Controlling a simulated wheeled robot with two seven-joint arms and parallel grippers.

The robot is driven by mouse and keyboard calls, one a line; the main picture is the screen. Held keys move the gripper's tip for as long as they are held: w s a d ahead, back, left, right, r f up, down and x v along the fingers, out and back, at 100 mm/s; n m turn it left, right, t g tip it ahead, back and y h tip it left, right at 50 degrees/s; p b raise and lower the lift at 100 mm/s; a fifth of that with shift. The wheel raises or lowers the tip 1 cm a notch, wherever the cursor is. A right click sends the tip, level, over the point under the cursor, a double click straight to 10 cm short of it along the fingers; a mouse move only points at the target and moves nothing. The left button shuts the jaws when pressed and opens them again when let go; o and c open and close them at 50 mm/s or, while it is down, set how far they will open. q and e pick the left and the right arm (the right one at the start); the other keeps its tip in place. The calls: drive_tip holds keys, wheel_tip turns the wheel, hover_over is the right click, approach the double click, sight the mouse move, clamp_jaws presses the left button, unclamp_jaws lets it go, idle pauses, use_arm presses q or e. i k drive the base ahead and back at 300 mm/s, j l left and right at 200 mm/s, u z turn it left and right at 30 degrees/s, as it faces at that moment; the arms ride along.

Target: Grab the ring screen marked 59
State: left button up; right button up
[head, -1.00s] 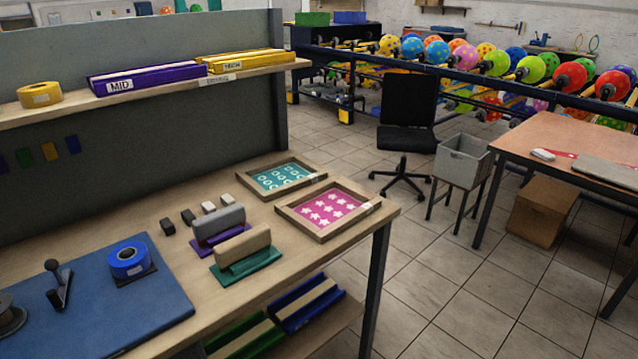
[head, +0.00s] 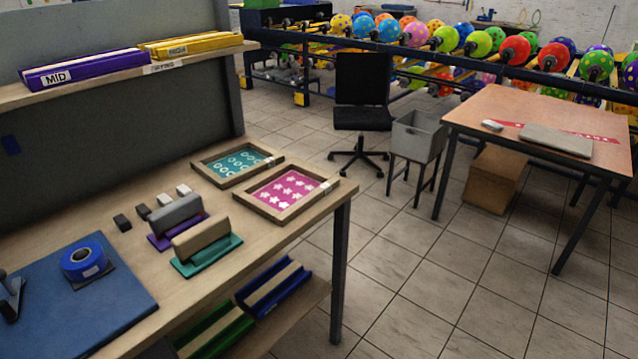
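Two wood-framed screens lie flat on the workbench on the left side of the head view. One has a teal mesh with white ring shapes, the ring screen (head: 238,163). The other has a pink mesh with white stars, the star screen (head: 289,190), in front and to the right of it. Each has a small white label on its right side, too small to read, so I cannot tell a 59. Neither of my grippers shows in the head view.
The workbench (head: 110,262) also holds squeegees (head: 203,238), a blue tape roll (head: 86,262) and small blocks. An office chair (head: 362,90), a grey bin (head: 418,137) and a wooden table (head: 480,120) stand beyond.

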sight(227, 166)
drive_tip(key=i+l, duration=0.2)
drive_tip(key=l, duration=0.15)
drive_tip(key=i+l+u, duration=0.15)
drive_tip(key=l, duration=0.2)
drive_tip(key=i+l, duration=0.25)
drive_tip(key=i+l+u, duration=0.1)
drive_tip(key=l, duration=0.4)
drive_tip(key=i+l, duration=0.25)
drive_tip(key=l, duration=0.15)
drive_tip(key=i+l+u, duration=0.15)
drive_tip(key=l, duration=0.2)
drive_tip(key=i+l, duration=0.15)
drive_tip(key=l, duration=0.25)
